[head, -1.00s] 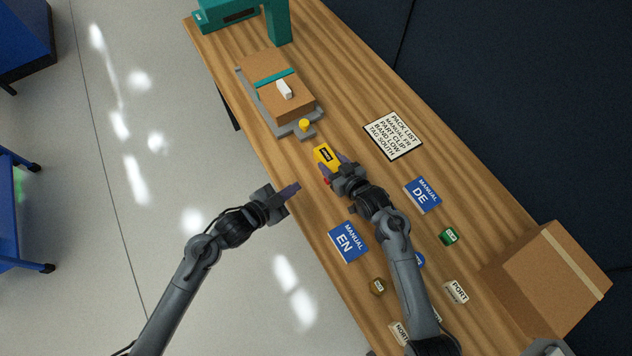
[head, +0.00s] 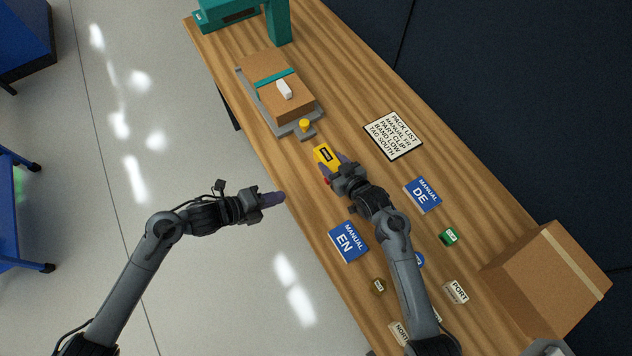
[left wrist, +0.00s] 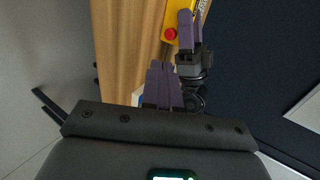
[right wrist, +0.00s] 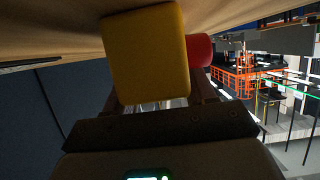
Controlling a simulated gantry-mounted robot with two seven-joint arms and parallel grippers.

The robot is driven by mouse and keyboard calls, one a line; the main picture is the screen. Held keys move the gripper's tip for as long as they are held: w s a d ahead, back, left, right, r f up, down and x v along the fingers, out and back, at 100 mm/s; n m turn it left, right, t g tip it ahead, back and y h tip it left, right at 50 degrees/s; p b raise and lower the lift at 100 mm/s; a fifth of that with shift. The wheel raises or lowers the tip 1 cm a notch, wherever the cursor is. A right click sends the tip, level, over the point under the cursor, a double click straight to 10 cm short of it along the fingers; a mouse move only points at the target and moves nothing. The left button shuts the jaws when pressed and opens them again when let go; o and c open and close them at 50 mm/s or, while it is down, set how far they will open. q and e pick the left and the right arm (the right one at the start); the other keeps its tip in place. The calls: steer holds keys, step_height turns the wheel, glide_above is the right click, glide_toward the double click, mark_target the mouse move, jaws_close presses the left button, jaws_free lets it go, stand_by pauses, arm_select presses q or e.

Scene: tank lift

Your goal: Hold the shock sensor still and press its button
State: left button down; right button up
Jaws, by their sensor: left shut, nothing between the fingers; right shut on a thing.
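The yellow shock sensor (head: 324,154) has a dark label and is held over the table's left part. It fills the upper middle of the right wrist view (right wrist: 147,52). Its red button (left wrist: 170,34) sticks out of one side, and shows in the right wrist view too (right wrist: 200,50). My right gripper (head: 333,163) is shut on the sensor. My left gripper (head: 282,198) is shut and empty, left of the sensor and apart from it, at the table's left edge. In the left wrist view its closed fingers (left wrist: 162,82) are below the button, with a gap between.
A brown box (head: 278,95) with a teal band lies on a grey tray, beside a yellow knob (head: 305,124). Blue manuals EN (head: 347,241) and DE (head: 423,194), a pack list (head: 393,135) and small tags lie on the table (head: 345,85). A large carton (head: 547,280) stands lower right.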

arm_select(q)
steer(key=shift+w+d, duration=0.1)
arm_select(e)
steer(key=shift+f, duration=0.1)
arm_select(q)
glide_toward(325, 182)
steer(key=x, duration=0.4)
steer(key=shift+d+f, duration=0.1)
steer(key=shift+d, duration=0.15)
steer(key=shift+w+d, duration=0.5)
steer(key=shift+d, duration=0.1)
steer(key=shift+w+d, duration=0.65)
steer(key=shift+d, duration=0.2)
arm_select(e)
steer(key=shift+a, duration=0.15)
steer(key=shift+s+a, duration=0.1)
steer(key=shift+s, duration=0.05)
steer(key=shift+a, duration=0.1)
arm_select(q)
steer(key=shift+s+a+r, duration=0.2)
steer(key=shift+a+r, duration=0.1)
steer(key=shift+r, duration=0.1)
steer(key=shift+f+v, duration=0.15)
steer(key=shift+v, duration=1.65)
steer(key=shift+f+v, duration=0.15)
steer(key=shift+v, duration=1.65)
arm_select(e)
steer(key=shift+d, duration=0.35)
